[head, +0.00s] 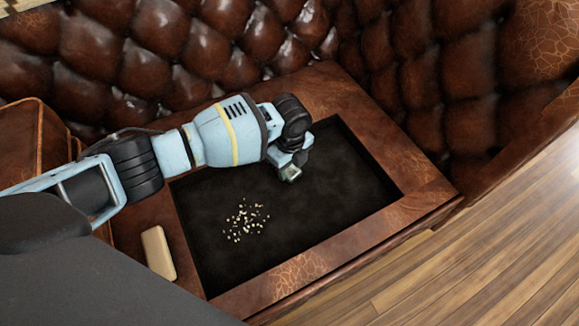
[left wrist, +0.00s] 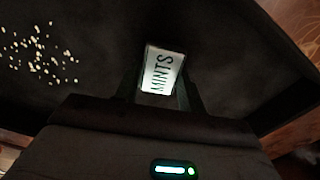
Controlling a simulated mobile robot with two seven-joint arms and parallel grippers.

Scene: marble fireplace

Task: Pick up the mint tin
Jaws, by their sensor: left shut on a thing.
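The mint tin (left wrist: 162,72) shows in the left wrist view as a small pale box with "MINTS" printed on its face. It sits between the two fingers of my left gripper (left wrist: 163,98), which is shut on it. In the head view my left gripper (head: 290,172) is over the dark inset panel of the brown leather surface, and a small part of the tin (head: 290,174) shows at its tip. The fingers are mostly hidden there by the wrist. I cannot tell whether the tin touches the panel. My right gripper is not in view.
Pale crumbs (head: 245,220) lie scattered on the dark panel (head: 330,215), left of my gripper. A beige block (head: 158,253) lies on the leather border (head: 300,270). Tufted brown leather (head: 225,45) rises behind and at the right. Wooden floor (head: 500,240) is at the right.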

